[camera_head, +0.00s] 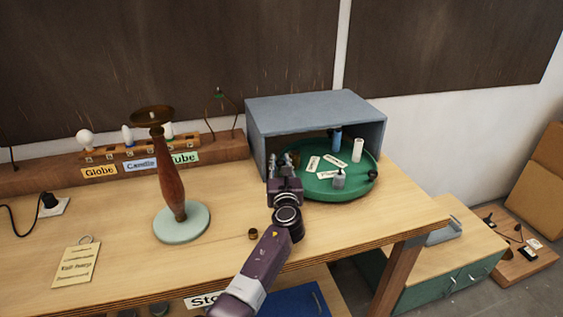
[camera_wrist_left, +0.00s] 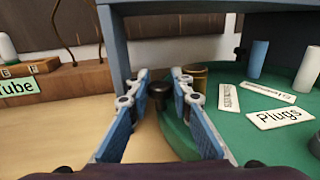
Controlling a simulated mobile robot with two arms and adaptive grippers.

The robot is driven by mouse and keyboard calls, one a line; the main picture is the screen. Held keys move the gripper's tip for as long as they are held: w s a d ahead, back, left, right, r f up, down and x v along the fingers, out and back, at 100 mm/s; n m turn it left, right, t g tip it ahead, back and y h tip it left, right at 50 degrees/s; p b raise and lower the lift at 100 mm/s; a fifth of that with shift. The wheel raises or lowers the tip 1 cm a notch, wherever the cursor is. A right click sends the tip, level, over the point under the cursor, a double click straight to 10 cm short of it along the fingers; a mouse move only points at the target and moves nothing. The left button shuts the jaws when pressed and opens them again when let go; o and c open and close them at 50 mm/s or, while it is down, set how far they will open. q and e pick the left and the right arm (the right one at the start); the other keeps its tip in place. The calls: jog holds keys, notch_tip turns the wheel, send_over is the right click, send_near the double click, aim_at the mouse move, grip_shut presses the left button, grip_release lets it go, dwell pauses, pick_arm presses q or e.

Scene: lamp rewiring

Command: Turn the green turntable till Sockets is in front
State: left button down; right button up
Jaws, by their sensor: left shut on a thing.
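The green turntable (camera_head: 325,190) sits in the mouth of a grey-blue box on the bench, and its rim shows in the left wrist view (camera_wrist_left: 177,135). My left gripper (camera_head: 284,165) is at its left edge, shut on a dark round knob (camera_wrist_left: 160,89) on the rim. White labels lie on the turntable; one reads Plugs (camera_wrist_left: 280,117), and the others are too small or turned to read surely. A blue cylinder (camera_head: 336,140), a white cylinder (camera_head: 358,150) and a grey piece (camera_head: 338,180) stand on it. Another dark knob (camera_head: 372,175) is at its right edge. My right gripper is not in view.
The grey-blue box (camera_head: 315,108) roofs the back of the turntable. A wooden lamp with a pale base (camera_head: 181,222) stands to the left. A small brass piece (camera_head: 253,234) lies near my left arm. A note card (camera_head: 76,264) lies at the front left.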

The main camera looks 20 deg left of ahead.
pick_arm(q)
jog(key=shift+w+a+m+t+h, duration=0.3)
jog(key=shift+w+m+h, duration=0.1)
jog(key=shift+w+h, duration=0.15)
jog(key=shift+s, duration=0.1)
jog(key=c, duration=2)
grip_release()
